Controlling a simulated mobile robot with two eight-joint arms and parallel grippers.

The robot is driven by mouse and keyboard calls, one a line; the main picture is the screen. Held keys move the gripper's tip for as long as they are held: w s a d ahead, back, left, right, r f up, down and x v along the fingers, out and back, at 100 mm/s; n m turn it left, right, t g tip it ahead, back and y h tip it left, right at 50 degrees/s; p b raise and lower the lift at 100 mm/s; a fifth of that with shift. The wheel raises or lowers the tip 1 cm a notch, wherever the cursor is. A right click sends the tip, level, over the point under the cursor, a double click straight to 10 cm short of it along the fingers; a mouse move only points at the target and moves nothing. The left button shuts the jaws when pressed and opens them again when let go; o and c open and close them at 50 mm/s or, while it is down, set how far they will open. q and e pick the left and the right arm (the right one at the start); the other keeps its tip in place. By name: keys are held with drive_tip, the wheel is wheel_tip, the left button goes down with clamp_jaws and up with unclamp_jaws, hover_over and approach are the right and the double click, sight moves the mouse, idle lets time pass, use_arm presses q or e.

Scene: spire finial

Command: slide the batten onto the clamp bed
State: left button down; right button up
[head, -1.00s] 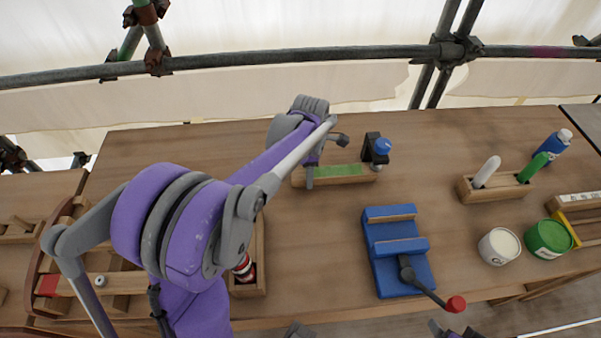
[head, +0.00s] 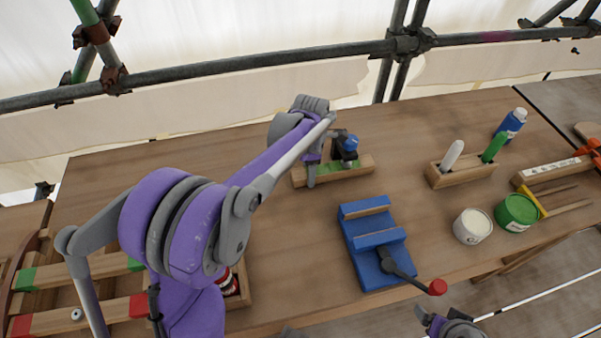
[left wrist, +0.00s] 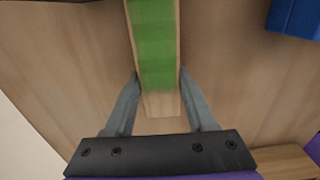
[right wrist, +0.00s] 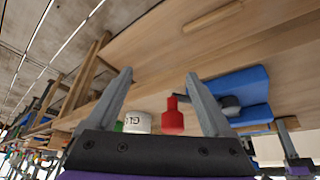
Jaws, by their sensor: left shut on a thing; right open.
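The batten (head: 352,166) is a wooden bar with a green top band, behind the blue clamp bed (head: 372,240) in the head view. My left gripper (head: 311,176) is shut on it; the left wrist view shows the batten (left wrist: 155,45) between the fingers (left wrist: 158,74). I cannot tell whether it touches the table. My right gripper (head: 445,322) is open and empty at the front edge, apart from the knob. In the right wrist view the knob (right wrist: 172,117) shows between its fingers (right wrist: 160,75).
A black stand with a blue cap (head: 347,148) is just behind the batten. A wooden holder (head: 460,176), a white can (head: 472,226), a green can (head: 516,212) and a blue bottle (head: 510,124) stand at right. Table between batten and clamp bed is clear.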

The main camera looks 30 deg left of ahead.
sight(321, 170)
use_arm(q)
drive_tip(key=shift+w+d, duration=1.15)
drive_tip(key=shift+d, duration=0.25)
drive_tip(key=shift+c, duration=0.7)
unclamp_jaws()
wheel_tip(321, 170, up, 11)
drive_tip(key=shift+p, duration=0.45)
drive_tip(key=shift+f, duration=0.15)
